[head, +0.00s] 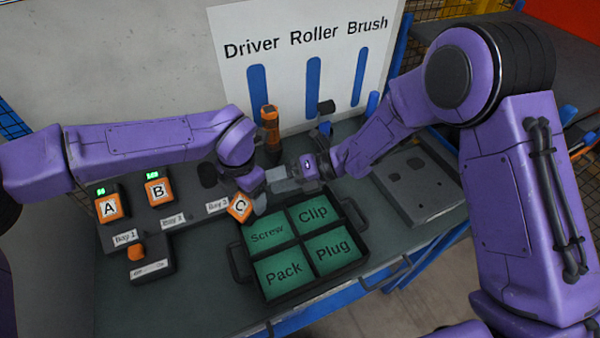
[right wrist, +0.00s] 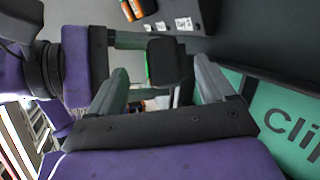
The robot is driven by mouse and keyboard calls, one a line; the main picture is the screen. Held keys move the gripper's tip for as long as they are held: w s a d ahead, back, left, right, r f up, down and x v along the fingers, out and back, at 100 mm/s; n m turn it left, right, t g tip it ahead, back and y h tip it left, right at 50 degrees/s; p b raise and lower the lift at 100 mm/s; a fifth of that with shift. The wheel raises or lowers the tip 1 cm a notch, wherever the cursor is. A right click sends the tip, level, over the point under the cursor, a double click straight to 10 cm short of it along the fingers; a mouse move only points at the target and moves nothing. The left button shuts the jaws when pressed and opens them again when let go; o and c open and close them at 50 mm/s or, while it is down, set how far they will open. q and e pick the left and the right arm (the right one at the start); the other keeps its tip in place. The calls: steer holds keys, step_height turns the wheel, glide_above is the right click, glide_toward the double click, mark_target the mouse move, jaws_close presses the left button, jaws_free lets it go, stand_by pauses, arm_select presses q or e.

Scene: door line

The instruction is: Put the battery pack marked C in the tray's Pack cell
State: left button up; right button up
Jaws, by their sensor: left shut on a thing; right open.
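Battery pack C (head: 239,208), orange and white with a black letter, is tilted in the head view beside the tray's upper left corner. My left gripper (head: 256,196) is shut on it. My right gripper (head: 284,180) is close to its right; its open fingers show in the right wrist view (right wrist: 163,88). A dark block with a green edge (right wrist: 166,62) shows between or beyond those fingers; I cannot tell whether it is part of the pack. The black tray (head: 240,262) has green cells. The Pack cell (head: 284,273), front left, looks empty.
Packs A (head: 109,207) and B (head: 158,191) sit in bays at the left. A switch box (head: 150,262) stands in front. An orange-handled tool (head: 270,125) stands behind the grippers. A grey plate (head: 420,183) lies right of the tray. The other tray cells look empty.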

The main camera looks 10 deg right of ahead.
steer(key=shift+x, duration=1.8)
steer(key=c, duration=1.3)
arm_select(q)
steer(key=o, duration=1.6)
arm_select(e)
steer(key=shift+r, duration=0.1)
arm_select(q)
steer(key=shift+r, duration=0.1)
step_height(320, 180, up, 12)
